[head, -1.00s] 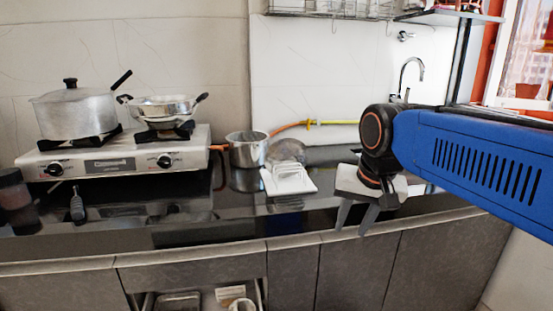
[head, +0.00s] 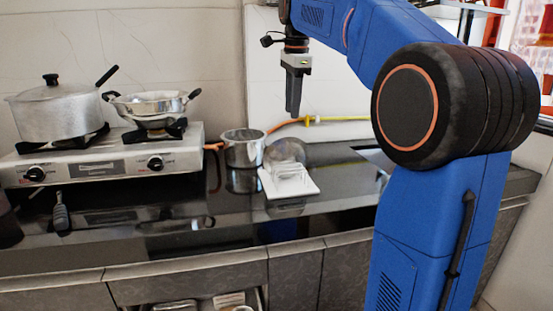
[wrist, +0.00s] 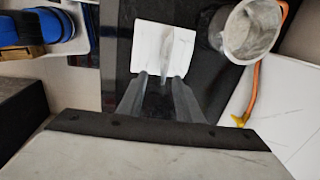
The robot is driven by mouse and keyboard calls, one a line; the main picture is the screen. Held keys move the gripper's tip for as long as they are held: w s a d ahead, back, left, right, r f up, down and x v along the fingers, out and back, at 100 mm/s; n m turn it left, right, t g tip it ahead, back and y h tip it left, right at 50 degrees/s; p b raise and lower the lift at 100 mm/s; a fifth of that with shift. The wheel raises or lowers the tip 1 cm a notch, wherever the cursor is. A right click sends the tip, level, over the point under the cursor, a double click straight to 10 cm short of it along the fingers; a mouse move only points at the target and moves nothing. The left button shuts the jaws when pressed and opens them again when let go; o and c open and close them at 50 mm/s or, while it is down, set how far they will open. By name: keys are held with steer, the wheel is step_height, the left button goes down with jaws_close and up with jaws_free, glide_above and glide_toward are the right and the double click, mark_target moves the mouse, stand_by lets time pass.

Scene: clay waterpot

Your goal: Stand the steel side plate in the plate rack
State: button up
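The white plate rack (head: 305,187) stands on the dark counter, right of the small steel pot. The steel side plate (head: 285,150) is a round grey disc upright at the back of the rack. In the wrist view the rack (wrist: 148,45) shows as a white square, and the plate (wrist: 179,48) is seen nearly edge-on, standing within its outline. Which slot it is in cannot be told. My gripper (head: 293,114) points down above the plate and rack, clear of both. In the wrist view the fingers of my gripper (wrist: 160,77) are apart with nothing between them.
A small steel pot (head: 243,149) stands close left of the rack. An orange and yellow hose (head: 318,119) runs behind. A stove (head: 100,160) with a lidded pot (head: 62,108) and a pan (head: 152,104) is at left.

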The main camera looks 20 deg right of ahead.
mark_target(288, 147)
steer(key=w+f, duration=0.1)
steer(key=f, duration=0.6)
steer(key=w+f, duration=0.1)
steer(key=f, duration=0.3)
steer(key=shift+w+d+f, duration=0.15)
steer(key=shift+w, duration=0.2)
steer(key=shift+w+d+f, duration=0.1)
steer(key=shift+w+f, duration=0.1)
steer(key=shift+f, duration=0.7)
steer(key=shift+w+f, duration=0.15)
steer(key=shift+f, duration=0.8)
steer(key=shift+w+d+f, duration=0.1)
steer(key=shift+w+f, duration=0.1)
steer(key=shift+f, duration=0.7)
jaws_close()
